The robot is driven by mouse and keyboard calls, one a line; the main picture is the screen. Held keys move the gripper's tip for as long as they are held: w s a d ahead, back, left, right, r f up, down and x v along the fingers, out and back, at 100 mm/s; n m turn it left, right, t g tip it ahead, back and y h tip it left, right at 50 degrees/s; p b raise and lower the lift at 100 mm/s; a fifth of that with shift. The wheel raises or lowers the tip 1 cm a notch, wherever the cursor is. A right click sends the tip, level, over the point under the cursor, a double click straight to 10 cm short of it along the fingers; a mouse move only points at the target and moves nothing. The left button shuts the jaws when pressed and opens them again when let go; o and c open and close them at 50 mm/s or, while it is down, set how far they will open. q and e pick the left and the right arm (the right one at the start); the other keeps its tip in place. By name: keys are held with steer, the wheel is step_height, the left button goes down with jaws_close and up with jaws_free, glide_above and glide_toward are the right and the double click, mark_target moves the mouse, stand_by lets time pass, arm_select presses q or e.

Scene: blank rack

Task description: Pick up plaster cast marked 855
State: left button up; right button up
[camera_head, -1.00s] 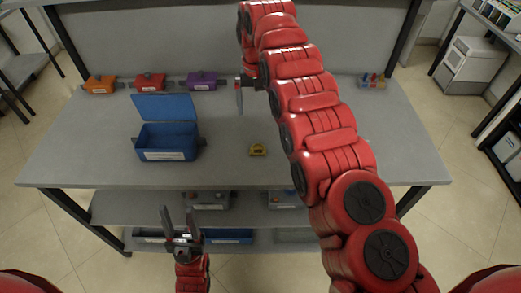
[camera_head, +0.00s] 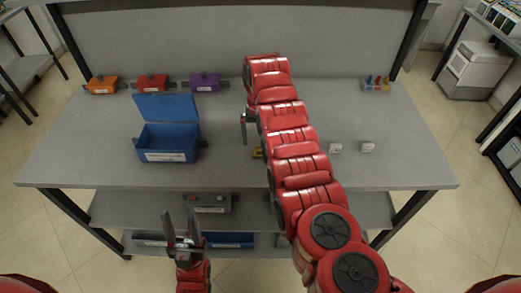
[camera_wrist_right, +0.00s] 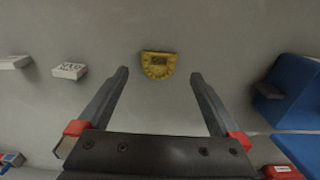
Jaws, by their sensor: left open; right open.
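Two small white blocks, possibly plaster casts, stand on the grey table right of my right arm: one nearer the arm (camera_head: 335,147) and one further right (camera_head: 367,147). In the right wrist view a white block with dark marks (camera_wrist_right: 69,71) lies left of the fingers, with another (camera_wrist_right: 15,62) at the left edge; I cannot read a number. My right gripper (camera_wrist_right: 160,76) is open and empty, pointing down over the table. It shows partly in the head view (camera_head: 244,131). My left gripper (camera_head: 183,230) is open and empty in front of the table.
A yellow object (camera_wrist_right: 158,65) lies between the right fingertips in the wrist view, mostly hidden by my arm in the head view. An open blue box (camera_head: 168,143) stands left.

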mark_target(260, 153)
steer(key=shift+s+f+p, duration=0.1)
steer(key=shift+f+p, duration=0.15)
steer(key=shift+p, duration=0.05)
step_height(260, 153, down, 4)
steer(key=shift+d+r+p, duration=0.1)
steer(key=shift+d+p, duration=0.05)
steer(key=shift+p, duration=0.35)
steer(key=shift+f, duration=0.35)
steer(key=c, duration=1.4)
steer(key=shift+r, duration=0.15)
